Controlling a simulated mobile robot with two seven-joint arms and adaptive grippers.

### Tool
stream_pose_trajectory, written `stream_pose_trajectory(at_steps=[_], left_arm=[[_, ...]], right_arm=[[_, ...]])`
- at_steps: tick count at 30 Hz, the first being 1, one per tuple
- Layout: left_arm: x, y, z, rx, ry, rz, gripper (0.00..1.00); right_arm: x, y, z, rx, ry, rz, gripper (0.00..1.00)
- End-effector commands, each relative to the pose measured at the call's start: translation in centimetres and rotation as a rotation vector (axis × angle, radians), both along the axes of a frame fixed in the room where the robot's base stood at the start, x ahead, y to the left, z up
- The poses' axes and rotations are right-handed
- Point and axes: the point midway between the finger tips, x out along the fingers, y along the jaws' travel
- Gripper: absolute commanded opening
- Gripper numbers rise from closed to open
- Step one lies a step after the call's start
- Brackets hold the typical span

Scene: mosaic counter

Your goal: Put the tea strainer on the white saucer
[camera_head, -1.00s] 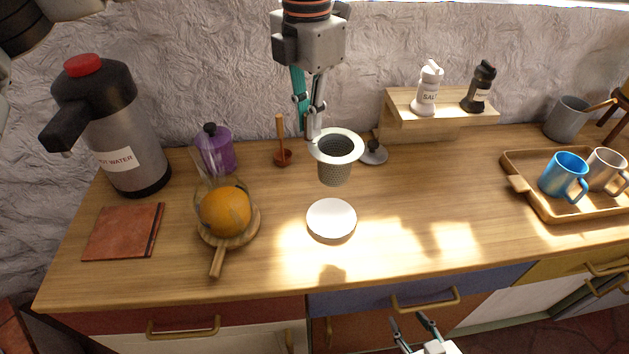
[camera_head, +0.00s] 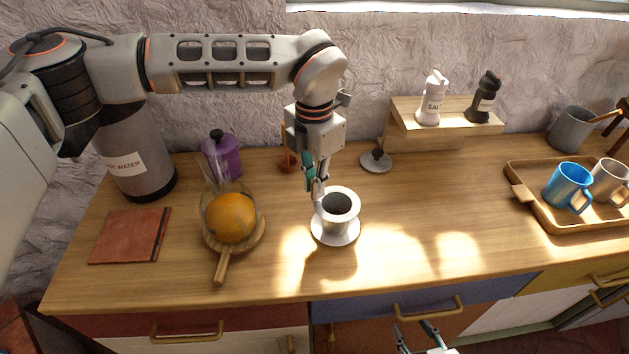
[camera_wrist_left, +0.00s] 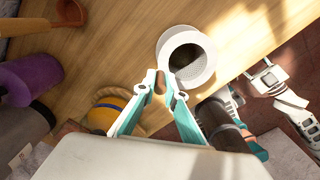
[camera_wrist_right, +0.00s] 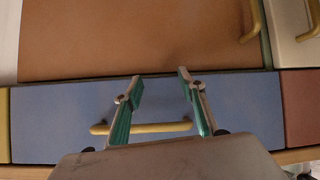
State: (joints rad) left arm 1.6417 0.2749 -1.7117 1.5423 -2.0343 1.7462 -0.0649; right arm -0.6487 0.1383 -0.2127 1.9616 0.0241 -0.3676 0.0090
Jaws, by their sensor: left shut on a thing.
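The tea strainer (camera_head: 341,200), a pale grey cup with a wide rim and a mesh basket, is upright over the white saucer (camera_head: 335,236). Its base looks at or just above the saucer; I cannot tell whether they touch. My left gripper (camera_head: 319,200) is shut on the strainer at the left of its rim. In the left wrist view, the fingertips (camera_wrist_left: 157,88) meet beside the strainer (camera_wrist_left: 184,56), with a small brown piece between them. My right gripper (camera_head: 417,333) is open and empty in front of the drawers; its spread fingers show in the right wrist view (camera_wrist_right: 157,88).
An orange in a glass vessel (camera_head: 230,218) stands on a wooden board at left, near a purple canister (camera_head: 222,157) and a hot water flask (camera_head: 140,160). A grey lid (camera_head: 376,161) lies behind. A wooden tray (camera_head: 540,217) holds mugs at right. The counter between is clear.

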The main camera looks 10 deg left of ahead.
Motion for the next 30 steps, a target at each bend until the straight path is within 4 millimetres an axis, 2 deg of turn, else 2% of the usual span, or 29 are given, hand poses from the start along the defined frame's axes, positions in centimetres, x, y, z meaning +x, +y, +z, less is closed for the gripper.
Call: stream_pose_trajectory(at_steps=[8, 9, 11, 23, 26, 30], left_arm=[[0.0, 0.0, -0.2, -0.001, -0.001, 0.0, 0.0], [0.0, 0.0, -0.3, 0.0, 0.0, 0.0, 0.14], [0.0, 0.0, -0.2, 0.0, 0.0, 0.0, 0.28], [0.0, 0.0, 0.1, -0.001, -0.001, 0.0, 0.28], [0.1, -0.1, 1.0, -0.001, -0.003, 0.0, 0.28], [0.2, -0.1, 3.5, -0.002, -0.005, 0.001, 0.28]], right_arm=[[0.0, 0.0, -0.3, -0.001, 0.0, 0.001, 0.4], [0.0, 0.0, -0.3, -0.001, 0.0, 0.001, 0.4], [0.0, 0.0, -0.2, -0.001, 0.0, 0.001, 0.4], [0.0, -0.1, 0.0, -0.002, 0.0, 0.001, 0.4], [0.0, 0.0, -0.1, 0.0, -0.001, 0.001, 0.4], [0.0, -0.1, -0.5, -0.001, 0.0, 0.001, 0.4]])
